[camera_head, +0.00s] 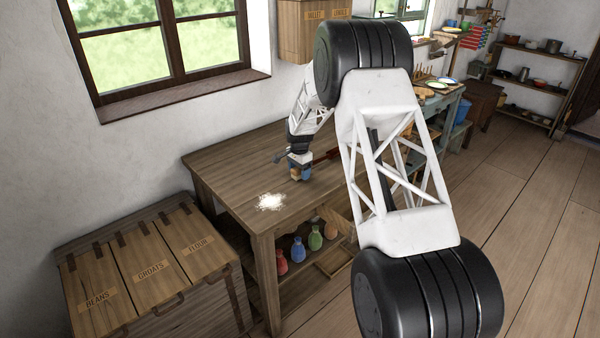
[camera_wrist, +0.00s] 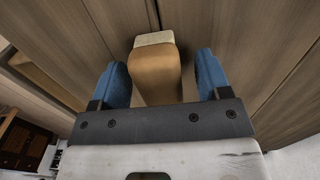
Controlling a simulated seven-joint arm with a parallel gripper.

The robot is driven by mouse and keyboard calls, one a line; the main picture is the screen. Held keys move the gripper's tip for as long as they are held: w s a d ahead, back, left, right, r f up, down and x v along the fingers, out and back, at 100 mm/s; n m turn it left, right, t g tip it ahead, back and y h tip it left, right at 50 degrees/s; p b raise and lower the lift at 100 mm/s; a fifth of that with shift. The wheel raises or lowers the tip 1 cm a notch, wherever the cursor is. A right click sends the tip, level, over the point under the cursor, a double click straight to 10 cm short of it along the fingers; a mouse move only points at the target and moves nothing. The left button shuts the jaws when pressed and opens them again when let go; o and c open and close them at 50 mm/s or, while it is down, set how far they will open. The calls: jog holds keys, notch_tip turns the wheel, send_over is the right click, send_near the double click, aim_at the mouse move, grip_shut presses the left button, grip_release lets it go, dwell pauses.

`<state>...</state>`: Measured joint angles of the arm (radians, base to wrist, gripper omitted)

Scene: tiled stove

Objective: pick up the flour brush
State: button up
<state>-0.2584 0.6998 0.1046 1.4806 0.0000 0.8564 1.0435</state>
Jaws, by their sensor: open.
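The flour brush (camera_wrist: 155,70) shows in the wrist view as a tan wooden body with a pale cream end at the far side. It lies on the wooden table between the two blue fingers of my gripper (camera_wrist: 161,63). The fingers are open, with a gap visible on each side of the brush. In the head view my gripper (camera_head: 300,173) is low over the table top, behind a patch of white flour (camera_head: 271,201). I cannot make out the brush there, as my gripper and arm cover that spot.
The wooden table (camera_head: 230,165) has bare room left of my gripper. Several coloured bottles (camera_head: 298,250) stand on its lower shelf. A wooden bin (camera_head: 150,270) labelled beans, groats and flour stands at the front left. A dark red item (camera_head: 327,156) lies right of my gripper, partly hidden.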

jog(key=c, duration=1)
jog(key=shift+r, duration=1.7)
jog(key=s+d, duration=0.1)
jog(key=s, duration=0.4)
jog(key=s+d+r, duration=0.1)
jog(key=s, duration=0.4)
jog(key=s+d, duration=0.2)
jog(key=s, duration=0.3)
jog(key=shift+s+r, duration=0.25)
jog(key=shift+s, duration=0.05)
